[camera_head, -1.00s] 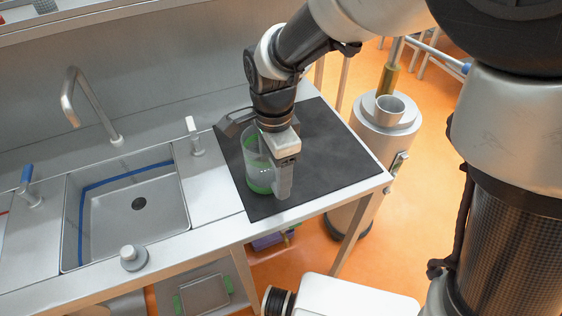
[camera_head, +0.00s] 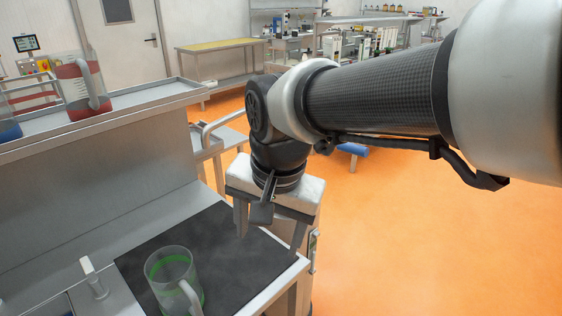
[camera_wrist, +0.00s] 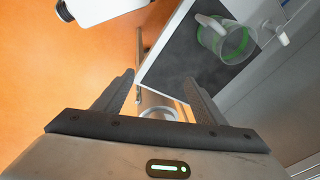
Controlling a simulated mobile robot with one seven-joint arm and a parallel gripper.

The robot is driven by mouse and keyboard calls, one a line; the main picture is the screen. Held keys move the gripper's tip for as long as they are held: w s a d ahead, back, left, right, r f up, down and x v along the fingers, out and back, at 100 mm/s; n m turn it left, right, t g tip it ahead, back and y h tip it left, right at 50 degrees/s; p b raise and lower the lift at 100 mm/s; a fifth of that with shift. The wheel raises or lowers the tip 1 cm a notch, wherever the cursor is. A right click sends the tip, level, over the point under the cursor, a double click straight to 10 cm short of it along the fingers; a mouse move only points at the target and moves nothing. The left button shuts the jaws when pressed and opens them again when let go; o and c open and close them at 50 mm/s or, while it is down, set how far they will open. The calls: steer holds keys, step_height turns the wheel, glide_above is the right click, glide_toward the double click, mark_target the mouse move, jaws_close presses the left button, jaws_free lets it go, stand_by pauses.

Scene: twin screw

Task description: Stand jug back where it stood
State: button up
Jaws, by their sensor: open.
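The jug (camera_head: 174,280) is clear with green bands and a pale handle. It stands upright on the black mat (camera_head: 222,250) on the steel counter, in the lower part of the head view. It also shows in the wrist view (camera_wrist: 228,42), on the mat at the upper right. My gripper (camera_head: 270,238) is open and empty, raised above the right side of the mat and apart from the jug. Its two fingers (camera_wrist: 160,90) show in the wrist view with nothing between them.
A shelf (camera_head: 150,98) at the upper left holds a jug with red marking (camera_head: 80,88) and part of a blue one (camera_head: 8,122). A small tap (camera_head: 94,277) stands left of the mat. Orange floor (camera_head: 420,230) lies open to the right.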

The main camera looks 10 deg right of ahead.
steer(key=s+d+r+n+t, duration=0.1)
steer(key=s+d+n, duration=0.1)
steer(key=d, duration=0.3)
steer(key=s+d+n+t+h, duration=0.1)
steer(key=s+d+n+t, duration=0.1)
steer(key=d, duration=0.4)
steer(key=shift+s+d+r+n, duration=0.35)
steer(key=shift+s+n, duration=0.15)
steer(key=shift+s, duration=0.55)
step_height(320, 180, up, 5)
steer(key=p, duration=0.4)
steer(key=shift+f+p, duration=0.2)
steer(key=shift+p, duration=0.1)
